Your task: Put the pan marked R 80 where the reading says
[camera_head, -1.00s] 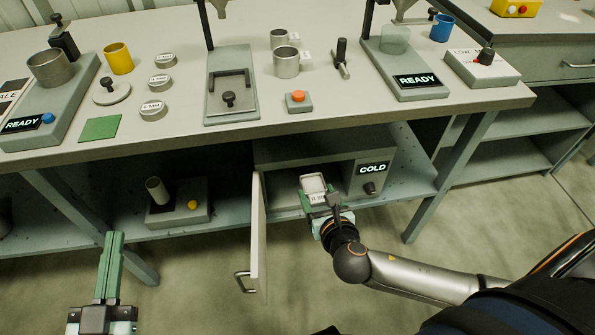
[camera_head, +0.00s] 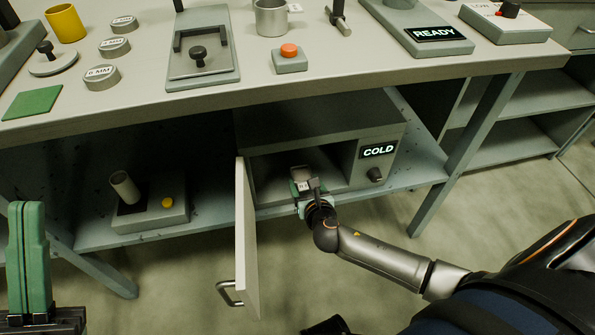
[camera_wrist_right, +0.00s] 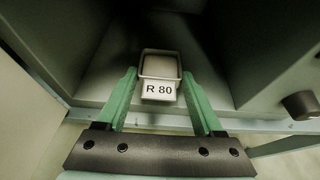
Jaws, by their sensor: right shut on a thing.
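The pan marked R 80 (camera_wrist_right: 160,66) is a small grey square pan with a white label on its front. In the head view the pan (camera_head: 302,172) is at the open front of the oven-like box (camera_head: 320,128), low over its floor. My right gripper (camera_head: 309,188) is shut on the pan. In the right wrist view its green fingers (camera_wrist_right: 159,85) flank the label. The box's display (camera_head: 378,151) reads COLD. My left gripper (camera_head: 28,258) is shut and empty at the lower left, apart from everything.
The box's door (camera_head: 246,240) stands open at its left. A dark knob (camera_head: 375,174) is under the display. A grey device with a tube and yellow button (camera_head: 168,203) shares the shelf. The bench (camera_head: 300,88) above holds a READY display (camera_head: 440,34) and several labelled discs (camera_head: 101,76).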

